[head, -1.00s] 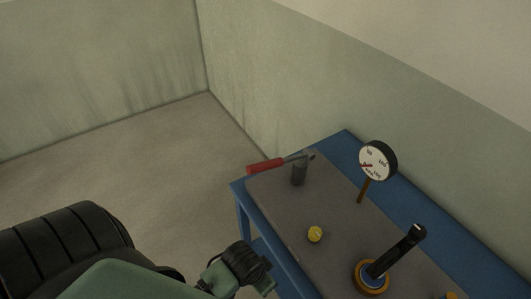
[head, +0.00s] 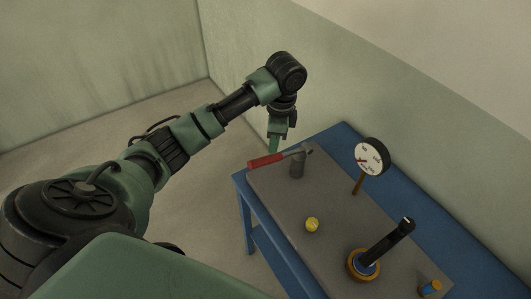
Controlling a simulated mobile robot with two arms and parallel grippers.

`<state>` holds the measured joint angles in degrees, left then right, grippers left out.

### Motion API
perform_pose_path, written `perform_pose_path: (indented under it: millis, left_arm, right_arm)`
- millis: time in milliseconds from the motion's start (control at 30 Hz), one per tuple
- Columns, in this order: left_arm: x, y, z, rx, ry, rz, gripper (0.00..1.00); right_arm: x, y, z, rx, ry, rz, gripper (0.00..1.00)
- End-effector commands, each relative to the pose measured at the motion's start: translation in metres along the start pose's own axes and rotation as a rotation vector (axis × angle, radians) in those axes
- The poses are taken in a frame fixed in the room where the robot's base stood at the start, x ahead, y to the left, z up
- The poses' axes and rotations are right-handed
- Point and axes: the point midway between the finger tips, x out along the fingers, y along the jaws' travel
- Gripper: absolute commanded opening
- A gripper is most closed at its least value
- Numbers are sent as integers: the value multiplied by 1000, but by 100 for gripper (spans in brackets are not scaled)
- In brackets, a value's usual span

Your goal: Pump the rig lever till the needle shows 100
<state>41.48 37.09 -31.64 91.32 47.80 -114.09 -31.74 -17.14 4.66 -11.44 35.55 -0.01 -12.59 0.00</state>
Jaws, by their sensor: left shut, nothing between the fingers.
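A lever with a red grip (head: 266,160) is mounted on a short grey post (head: 297,165) at the far left end of the bench top. Its grip points left, slightly down in the picture. A round white dial gauge (head: 371,157) with a black case stands on a brown stem to the right. Its red needle points towards the left side of the dial; the numbers are too small to read surely. My left gripper (head: 273,147) is shut and empty, pointing down just above the red grip in the picture. Whether it touches the grip I cannot tell. My right gripper is out of view.
The blue bench (head: 343,133) has a dark grey top. On it are a yellow knob (head: 312,224), a black handle (head: 389,241) rising from an orange-ringed base, and a blue-and-orange piece (head: 430,289). A wall runs close behind the bench. Floor left of it is clear.

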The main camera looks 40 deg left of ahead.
Motion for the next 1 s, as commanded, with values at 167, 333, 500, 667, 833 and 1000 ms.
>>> perform_pose_path:
  millis: [167, 333, 500, 667, 833, 1000]
  left_arm:
    - [-14, -12, 9, 4, -10, 9, 0]
    - [-15, -12, 9, 4, -11, 10, 0]
    - [-15, -12, 9, 4, -10, 10, 0]
    - [-7, -12, 8, 4, -8, 11, 0]
    - [14, -10, 7, 3, -7, 14, 0]
    - [36, -10, 8, 3, -8, 14, 0]
  right_arm:
    - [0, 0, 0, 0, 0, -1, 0]
    - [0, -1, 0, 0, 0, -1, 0]
    - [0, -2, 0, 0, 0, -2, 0]
    - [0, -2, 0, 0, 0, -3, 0]
    - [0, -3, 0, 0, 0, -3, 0]
    - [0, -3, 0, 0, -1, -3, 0]
